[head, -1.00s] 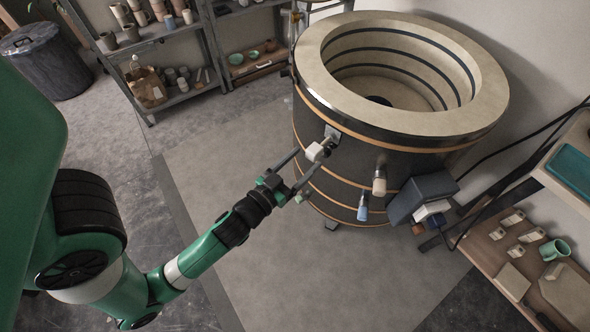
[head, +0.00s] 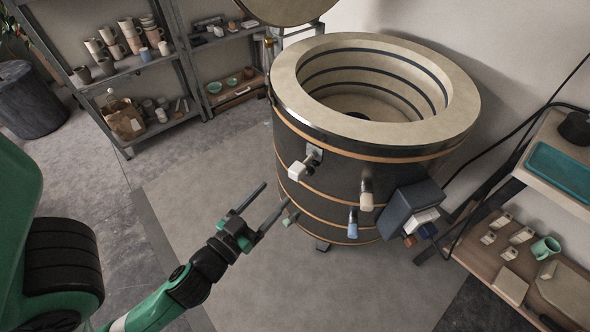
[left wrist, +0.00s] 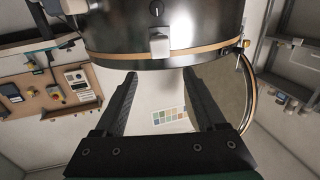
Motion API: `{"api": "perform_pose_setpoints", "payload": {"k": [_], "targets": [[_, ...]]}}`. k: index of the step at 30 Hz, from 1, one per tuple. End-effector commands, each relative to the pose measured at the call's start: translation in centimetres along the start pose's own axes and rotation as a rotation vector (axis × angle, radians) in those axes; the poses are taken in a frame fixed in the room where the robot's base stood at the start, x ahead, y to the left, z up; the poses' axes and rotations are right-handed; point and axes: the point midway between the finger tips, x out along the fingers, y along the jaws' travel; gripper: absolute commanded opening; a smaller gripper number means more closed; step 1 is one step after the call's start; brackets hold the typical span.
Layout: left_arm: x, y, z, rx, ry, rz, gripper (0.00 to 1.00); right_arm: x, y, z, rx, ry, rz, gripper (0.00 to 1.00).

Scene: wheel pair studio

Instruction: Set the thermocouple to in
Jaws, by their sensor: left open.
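A white block on a short stem (head: 296,171), likely the thermocouple head, sticks out from a metal plate (head: 314,152) on the dark, round kiln (head: 335,185). A short gap shows between block and plate. My left gripper (head: 276,193) is open and empty, lower left of the block and apart from it, its fingers pointing toward the kiln wall. In the left wrist view a white block (left wrist: 159,43) shows on the kiln wall, beyond and between the open fingers. My right gripper is not in view.
A beige plug (head: 366,196), a blue-handled fitting (head: 353,222) and a dark control box (head: 411,205) also stick out from the kiln. Shelves with pottery (head: 130,65) stand behind left. A side bench (head: 510,265) stands at right. The floor left of the kiln is clear.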

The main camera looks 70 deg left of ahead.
Motion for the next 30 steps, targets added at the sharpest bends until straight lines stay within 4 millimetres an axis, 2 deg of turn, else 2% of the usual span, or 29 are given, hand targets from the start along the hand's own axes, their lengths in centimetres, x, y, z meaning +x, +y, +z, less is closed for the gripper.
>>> {"api": "perform_pose_setpoints", "payload": {"k": [7,12,15,19,26,30], "targets": [[5.0,-0.2,-0.9,-0.003,0.003,-0.005,0.72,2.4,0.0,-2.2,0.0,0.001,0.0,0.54],[8.6,-0.1,-0.5,-0.001,0.003,-0.003,0.72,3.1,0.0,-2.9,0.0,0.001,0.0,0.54],[9.9,-0.1,-0.3,-0.001,0.004,-0.002,0.72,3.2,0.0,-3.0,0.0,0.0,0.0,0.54],[10.8,-0.1,-0.2,-0.001,0.002,-0.001,0.72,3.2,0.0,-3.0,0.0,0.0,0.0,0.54],[10.8,-0.1,-0.1,0.0,0.002,0.0,0.72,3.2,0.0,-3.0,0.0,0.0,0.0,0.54],[10.8,-0.1,-0.1,0.0,0.002,0.0,0.49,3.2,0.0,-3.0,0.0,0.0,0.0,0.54]]}}
